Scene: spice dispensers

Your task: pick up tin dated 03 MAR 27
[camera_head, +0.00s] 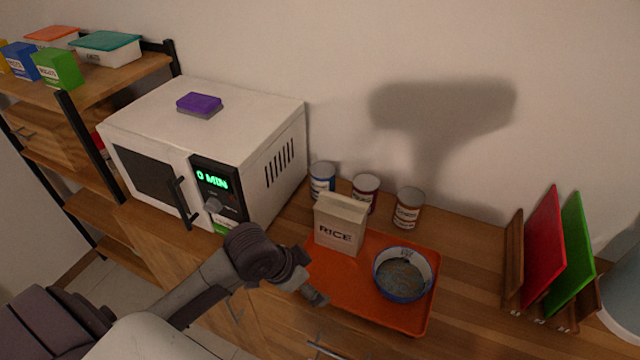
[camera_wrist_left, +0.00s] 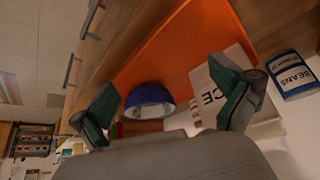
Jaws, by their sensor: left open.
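Three tins stand on the counter against the wall: a blue-labelled tin (camera_head: 322,180), a dark red-labelled tin (camera_head: 365,190) and a tin with a brown-and-white label (camera_head: 408,208). No date on them is legible in the head view. In the left wrist view the blue tin, labelled BEANS (camera_wrist_left: 291,76), shows at the right; its small print is too blurred to read. My left gripper (camera_head: 313,296) is over the front left of the orange tray, in front of the tins and apart from them. Its fingers (camera_wrist_left: 168,104) are spread and empty.
A RICE box (camera_head: 339,225) and a blue-and-white bowl (camera_head: 403,273) are on the orange tray (camera_head: 345,297), between my gripper and the tins. A white microwave (camera_head: 205,135) is left of the tins. A rack with red and green boards (camera_head: 544,250) stands right.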

